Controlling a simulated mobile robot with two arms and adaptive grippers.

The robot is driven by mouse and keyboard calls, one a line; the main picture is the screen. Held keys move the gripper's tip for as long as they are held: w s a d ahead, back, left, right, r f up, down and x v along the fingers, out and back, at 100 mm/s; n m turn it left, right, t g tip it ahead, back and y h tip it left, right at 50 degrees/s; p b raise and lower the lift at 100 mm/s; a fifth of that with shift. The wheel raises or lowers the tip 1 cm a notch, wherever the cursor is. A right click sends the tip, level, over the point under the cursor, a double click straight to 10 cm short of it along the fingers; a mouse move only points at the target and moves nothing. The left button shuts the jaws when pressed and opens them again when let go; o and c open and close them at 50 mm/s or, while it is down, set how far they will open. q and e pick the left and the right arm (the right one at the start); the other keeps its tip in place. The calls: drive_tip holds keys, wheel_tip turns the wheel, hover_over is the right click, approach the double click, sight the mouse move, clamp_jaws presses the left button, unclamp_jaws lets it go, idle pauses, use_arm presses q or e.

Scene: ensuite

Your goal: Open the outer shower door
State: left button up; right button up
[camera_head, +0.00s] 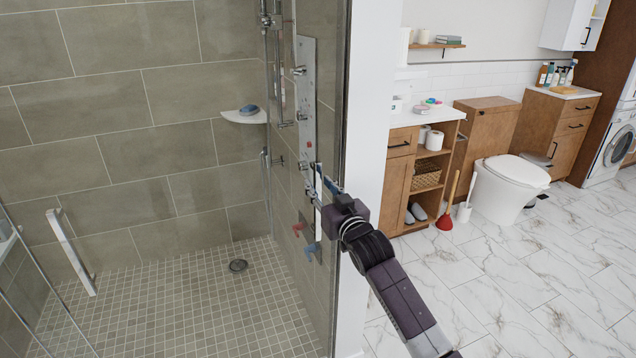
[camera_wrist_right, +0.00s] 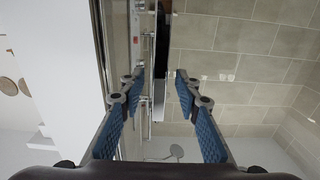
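The shower enclosure has clear glass. A pale upright handle (camera_head: 71,252) shows at the left of the head view, on a glass panel with thin metal edges. A second narrow upright bar, pale and dark, looks like a handle (camera_head: 318,186) near the right-hand glass. My right gripper (camera_head: 329,186) is beside this bar. In the right wrist view, my right gripper (camera_wrist_right: 157,82) is open, its blue-padded fingers apart. A dark and grey upright bar (camera_wrist_right: 161,60) shows between and beyond them; contact cannot be told. Which panel is the outer door is unclear. My left gripper is out of view.
A shower panel (camera_head: 307,95) with red and blue knobs is on the tiled wall behind the glass. A white wall end (camera_head: 369,150) stands close to my right arm. Farther right are a toilet (camera_head: 508,190) and a plunger (camera_head: 446,218). The marble floor (camera_head: 530,275) has free room.

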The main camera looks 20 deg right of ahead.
drive_tip(key=shift+w, duration=0.9)
clamp_jaws()
